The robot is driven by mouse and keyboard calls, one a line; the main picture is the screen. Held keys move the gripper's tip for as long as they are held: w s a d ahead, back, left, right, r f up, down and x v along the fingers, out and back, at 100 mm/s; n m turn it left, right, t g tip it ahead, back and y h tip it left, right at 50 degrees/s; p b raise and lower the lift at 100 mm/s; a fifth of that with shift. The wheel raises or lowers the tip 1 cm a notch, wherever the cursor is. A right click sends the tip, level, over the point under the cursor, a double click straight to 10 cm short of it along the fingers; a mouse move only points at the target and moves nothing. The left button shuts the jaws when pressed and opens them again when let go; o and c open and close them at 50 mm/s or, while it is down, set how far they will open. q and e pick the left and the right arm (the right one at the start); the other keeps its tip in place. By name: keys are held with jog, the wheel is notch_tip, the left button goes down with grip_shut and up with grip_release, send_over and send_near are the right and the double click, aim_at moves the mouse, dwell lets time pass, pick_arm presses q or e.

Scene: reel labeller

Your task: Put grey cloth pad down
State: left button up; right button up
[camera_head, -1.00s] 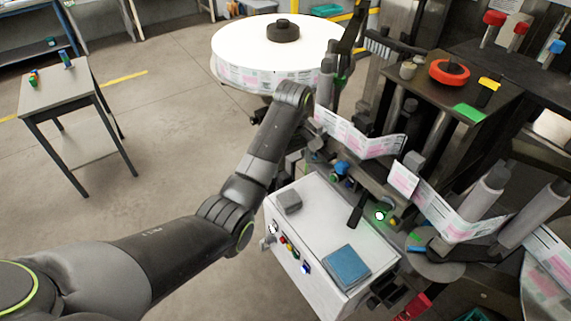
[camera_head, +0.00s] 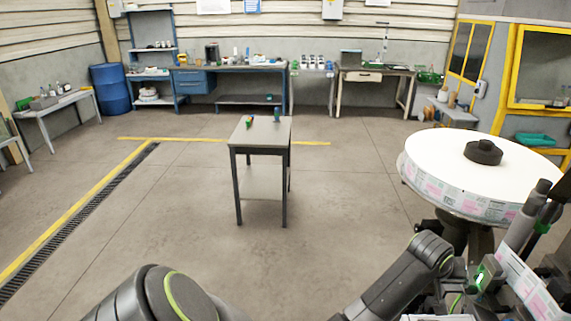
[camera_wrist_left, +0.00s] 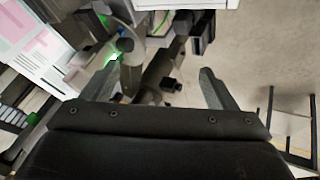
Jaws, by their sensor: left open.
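My left gripper (camera_wrist_left: 157,85) shows in the left wrist view with its two fingers wide apart and nothing held between them. Dark machine parts lie beyond the fingers. In the head view my left arm reaches toward the lower right, and its gripper cannot be made out there. I cannot make out the grey cloth pad in either current view. My right gripper is not in view.
A large white reel (camera_head: 445,165) with printed labels stands at the right. A small grey table (camera_head: 262,138) with a few small items stands mid-floor. Workbenches line the back wall. The floor around the table is clear.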

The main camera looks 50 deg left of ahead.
pick_arm(q)
jog(key=s+a+f+m+y, duration=0.1)
jog(key=s+a+f, duration=0.3)
jog(key=s+f, duration=0.6)
jog(key=s+a+f+m+g, duration=0.15)
jog(key=s+a+f, duration=0.35)
jog(key=f, duration=0.9)
jog(key=s+a+f+m+y, duration=0.1)
jog(key=s+a+f+m, duration=0.1)
jog(key=s+f, duration=0.9)
jog(key=s+a+f+g, duration=0.1)
jog(key=s+f, duration=0.4)
jog(key=s, duration=0.5)
jog(key=s+a+f+m+g, duration=0.1)
jog(key=s+f, duration=0.3)
jog(key=s, duration=0.6)
jog(key=s+a+f+g, duration=0.1)
jog(key=s+f, duration=0.4)
jog(key=s, duration=0.5)
jog(key=shift+s+f+g, duration=0.3)
jog(key=shift+f+g, duration=0.05)
jog(key=shift+g, duration=0.2)
notch_tip(320, 180, down, 15)
jog(key=b, duration=1.4)
jog(key=shift+r+b, duration=0.2)
jog(key=shift+b, duration=0.1)
